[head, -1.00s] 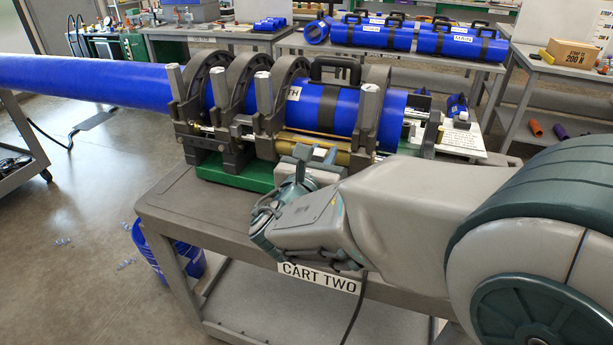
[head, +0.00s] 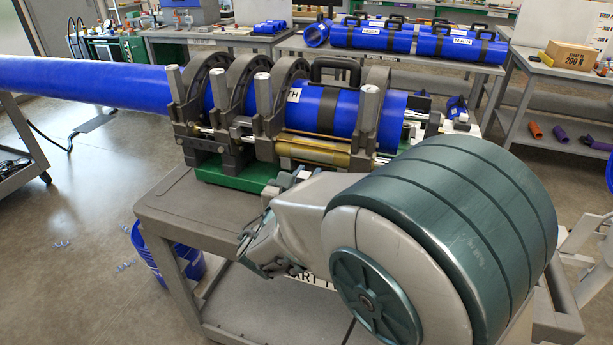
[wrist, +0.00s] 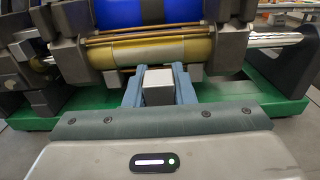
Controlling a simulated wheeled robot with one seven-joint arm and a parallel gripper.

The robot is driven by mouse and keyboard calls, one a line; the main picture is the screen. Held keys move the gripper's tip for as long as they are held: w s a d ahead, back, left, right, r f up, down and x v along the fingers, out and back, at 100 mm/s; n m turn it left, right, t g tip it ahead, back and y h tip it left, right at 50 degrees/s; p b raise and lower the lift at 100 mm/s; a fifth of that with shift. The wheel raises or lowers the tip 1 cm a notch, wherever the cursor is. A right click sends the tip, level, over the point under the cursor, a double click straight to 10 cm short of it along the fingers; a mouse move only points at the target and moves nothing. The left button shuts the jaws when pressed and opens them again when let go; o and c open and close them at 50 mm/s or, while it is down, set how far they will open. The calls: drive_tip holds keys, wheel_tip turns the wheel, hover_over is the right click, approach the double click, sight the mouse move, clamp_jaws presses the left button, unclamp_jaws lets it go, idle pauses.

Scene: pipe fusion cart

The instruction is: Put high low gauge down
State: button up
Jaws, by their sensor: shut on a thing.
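My gripper (wrist: 158,72) is shut on a small pale grey block, which I take to be the high low gauge (wrist: 157,88). In the wrist view the block sits between the two blue-grey fingers, in front of the brass cylinder of the pipe clamp machine. I cannot tell whether the gauge touches anything below. In the head view my arm hides most of the gripper and the gauge. The cart top (head: 190,205) lies in front of the machine's green base (head: 235,175).
The clamp machine (head: 240,118) holds a blue pipe (head: 80,84) that runs off left. Bare cart top shows left of my arm. A blue bucket (head: 150,255) stands on the floor beside the cart. A back table holds more blue pipes (head: 430,42).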

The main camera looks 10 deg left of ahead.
drive_tip(key=o, duration=0.9)
drive_tip(key=shift+f, duration=0.1)
